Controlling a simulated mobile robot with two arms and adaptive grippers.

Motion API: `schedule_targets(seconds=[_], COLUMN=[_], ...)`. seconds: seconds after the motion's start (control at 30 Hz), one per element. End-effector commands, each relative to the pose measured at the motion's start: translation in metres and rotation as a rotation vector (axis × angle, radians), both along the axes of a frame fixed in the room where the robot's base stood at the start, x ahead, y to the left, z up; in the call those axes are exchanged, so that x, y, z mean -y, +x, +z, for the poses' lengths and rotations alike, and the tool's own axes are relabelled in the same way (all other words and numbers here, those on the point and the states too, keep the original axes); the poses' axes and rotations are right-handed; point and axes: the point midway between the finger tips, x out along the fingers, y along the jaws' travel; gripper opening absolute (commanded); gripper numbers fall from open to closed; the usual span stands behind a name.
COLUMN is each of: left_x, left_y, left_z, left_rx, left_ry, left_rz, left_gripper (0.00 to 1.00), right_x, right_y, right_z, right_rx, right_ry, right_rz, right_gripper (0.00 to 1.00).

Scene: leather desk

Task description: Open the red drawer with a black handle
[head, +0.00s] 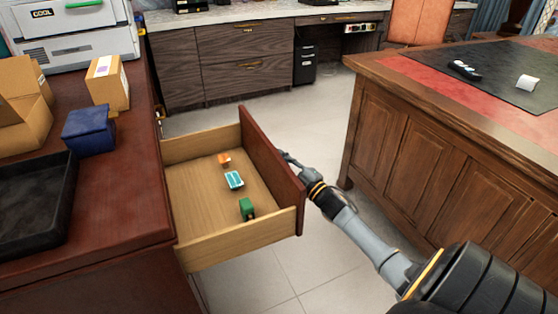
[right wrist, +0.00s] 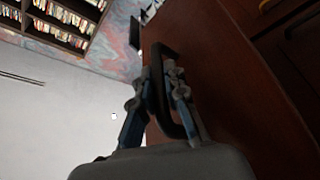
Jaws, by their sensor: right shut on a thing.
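The red-brown drawer (head: 230,190) is pulled well out of the dark red cabinet at the left in the head view. Its inside is light wood and holds a few small items. Its front panel (head: 272,172) faces right, so the handle is hidden in the head view. My right gripper (head: 290,160) is at the outer side of that panel. In the right wrist view the black handle (right wrist: 163,95) is a tall loop on the red-brown front, and my right gripper (right wrist: 160,75) is shut on it. My left gripper is not in view.
An orange item (head: 224,159), a teal box (head: 234,180) and a green block (head: 247,209) lie in the drawer. The cabinet top carries a black tray (head: 35,205), a blue box (head: 88,130) and cardboard boxes. A wooden desk (head: 440,150) stands at the right, with clear floor between.

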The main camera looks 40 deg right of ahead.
Motion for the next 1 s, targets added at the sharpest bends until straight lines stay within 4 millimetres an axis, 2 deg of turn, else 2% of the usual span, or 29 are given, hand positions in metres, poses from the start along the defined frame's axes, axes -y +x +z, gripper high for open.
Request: schedule_targets(seconds=[0.13,0.17,0.27,0.57,0.67,0.77,1.0], left_x=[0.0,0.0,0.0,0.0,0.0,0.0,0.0], left_y=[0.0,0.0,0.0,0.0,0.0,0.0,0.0], left_z=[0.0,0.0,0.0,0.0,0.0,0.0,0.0], left_rx=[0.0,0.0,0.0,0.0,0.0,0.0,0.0], left_ry=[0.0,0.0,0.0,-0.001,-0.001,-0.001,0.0], left_rz=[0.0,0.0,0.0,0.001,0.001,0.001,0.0], left_gripper=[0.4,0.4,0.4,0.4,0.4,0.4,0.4], right_x=[0.0,0.0,-0.001,0.0,0.0,0.0,0.002], right_y=[0.0,0.0,0.0,-0.001,-0.007,-0.02,-0.071], right_z=[-0.002,-0.002,-0.002,-0.001,-0.003,-0.007,-0.017], right_rx=[-0.004,-0.004,-0.004,-0.001,-0.002,-0.004,-0.005], right_ry=[0.0,0.0,0.0,0.0,0.0,0.001,0.001], right_rz=[0.0,0.0,0.0,0.0,0.0,0.001,0.0], right_gripper=[0.0,0.16,0.36,0.36,0.36,0.36,0.36])
